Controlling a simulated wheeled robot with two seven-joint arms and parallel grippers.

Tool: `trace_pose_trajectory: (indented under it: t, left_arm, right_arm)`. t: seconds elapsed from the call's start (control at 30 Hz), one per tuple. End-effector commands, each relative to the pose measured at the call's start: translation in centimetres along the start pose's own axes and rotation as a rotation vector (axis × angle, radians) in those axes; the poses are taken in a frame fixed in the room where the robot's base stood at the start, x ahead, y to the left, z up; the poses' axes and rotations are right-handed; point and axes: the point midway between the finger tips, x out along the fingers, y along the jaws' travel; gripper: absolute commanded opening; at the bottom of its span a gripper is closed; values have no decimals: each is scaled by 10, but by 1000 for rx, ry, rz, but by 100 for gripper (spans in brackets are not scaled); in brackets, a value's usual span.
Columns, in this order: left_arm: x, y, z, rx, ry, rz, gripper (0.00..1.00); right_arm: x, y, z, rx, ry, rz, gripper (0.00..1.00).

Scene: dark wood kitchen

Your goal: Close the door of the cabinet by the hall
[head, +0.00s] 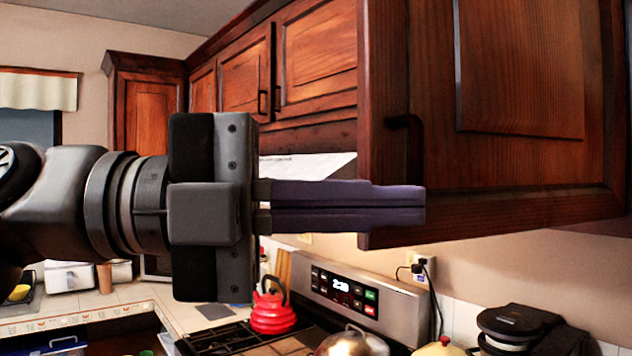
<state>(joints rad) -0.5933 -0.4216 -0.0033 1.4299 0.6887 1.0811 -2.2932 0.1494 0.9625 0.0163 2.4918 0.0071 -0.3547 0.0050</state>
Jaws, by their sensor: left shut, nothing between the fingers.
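A dark wood upper cabinet door (525,70) with a raised panel fills the upper right of the head view. Its black handle (411,150) is near its left edge. I cannot tell how far this door stands from its frame, or whether it is the one by the hall. My left gripper (418,206) reaches in from the left with its fingers shut and empty. The fingertips appear just below the handle, over the lower left corner of the door. I cannot tell if they touch it. My right gripper is not in view.
More wall cabinets (240,80) run along the back left, their visible doors looking shut. Below are a stove panel (345,290), a red kettle (272,310), a metal lid (352,342) and a black waffle maker (520,325). Open air lies between the upper cabinets and the counter.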

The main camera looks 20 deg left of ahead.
Motion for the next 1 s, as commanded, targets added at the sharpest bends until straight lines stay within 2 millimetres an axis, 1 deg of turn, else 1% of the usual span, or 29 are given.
trace_pose_trajectory:
  t: [0.03, 0.17, 0.2, 0.3, 0.5, 1.0]
  left_arm:
    - [12, -3, 0, -2, 1, 4, 0]
    - [38, -3, 0, -3, 2, 4, 0]
    - [38, -5, 5, -3, -2, 1, 0]
    - [31, -4, 21, -3, -2, 0, 0]
    - [25, -1, 36, -1, -1, 1, 0]
    - [24, 1, 37, 0, 0, 0, 0]
  right_arm:
    - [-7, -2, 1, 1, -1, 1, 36]
    - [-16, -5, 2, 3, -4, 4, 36]
    - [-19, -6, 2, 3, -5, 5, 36]
    - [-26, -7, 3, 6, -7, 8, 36]
    - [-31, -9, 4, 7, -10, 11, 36]
    - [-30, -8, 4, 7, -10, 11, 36]
